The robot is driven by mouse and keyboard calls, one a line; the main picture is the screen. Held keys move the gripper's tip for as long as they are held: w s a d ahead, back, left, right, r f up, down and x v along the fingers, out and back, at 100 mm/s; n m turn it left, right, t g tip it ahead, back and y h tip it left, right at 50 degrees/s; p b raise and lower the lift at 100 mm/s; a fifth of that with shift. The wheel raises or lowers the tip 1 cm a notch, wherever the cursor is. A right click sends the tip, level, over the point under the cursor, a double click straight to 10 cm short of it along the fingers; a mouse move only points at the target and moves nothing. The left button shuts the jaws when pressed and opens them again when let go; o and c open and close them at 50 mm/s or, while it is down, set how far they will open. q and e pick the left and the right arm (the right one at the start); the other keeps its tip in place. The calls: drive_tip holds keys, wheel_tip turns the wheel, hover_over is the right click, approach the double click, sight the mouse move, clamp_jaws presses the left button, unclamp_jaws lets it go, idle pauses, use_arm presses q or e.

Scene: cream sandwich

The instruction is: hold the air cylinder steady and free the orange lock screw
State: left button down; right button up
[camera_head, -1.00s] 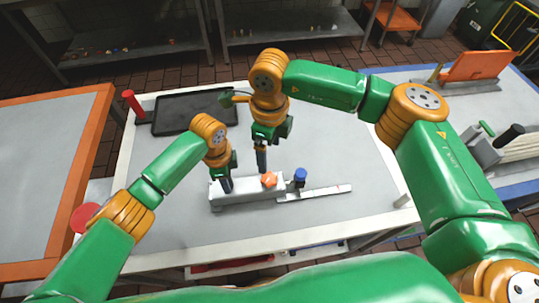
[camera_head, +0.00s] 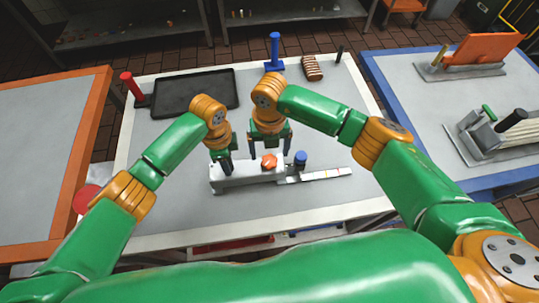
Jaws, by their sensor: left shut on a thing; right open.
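The air cylinder (camera_head: 243,177) is a pale grey block lying on the white table, in the middle of the head view. The orange lock screw (camera_head: 269,161) sits on top of it, near its right end. My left gripper (camera_head: 225,166) is shut on the cylinder's left part; its fingertips are partly hidden. My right gripper (camera_head: 270,150) is open, pointing down just over the lock screw, with a finger to either side. I cannot tell whether it touches the screw.
A blue knob (camera_head: 300,158) and a flat pale bar (camera_head: 327,174) extend right of the cylinder. A black tray (camera_head: 196,91), a red post (camera_head: 131,86), a blue post (camera_head: 275,50) and a brown ribbed block (camera_head: 312,67) stand farther back. The table's right side is clear.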

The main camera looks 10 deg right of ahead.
sight(269, 161)
wheel_tip(269, 161, down, 4)
drive_tip(key=shift+r, duration=0.15)
drive_tip(key=shift+c, duration=0.2)
drive_tip(key=c, duration=1.3)
drive_tip(key=shift+n, duration=0.8)
drive_tip(key=shift+c, duration=0.2)
drive_tip(key=o, duration=1.4)
drive_tip(key=shift+r, duration=0.1)
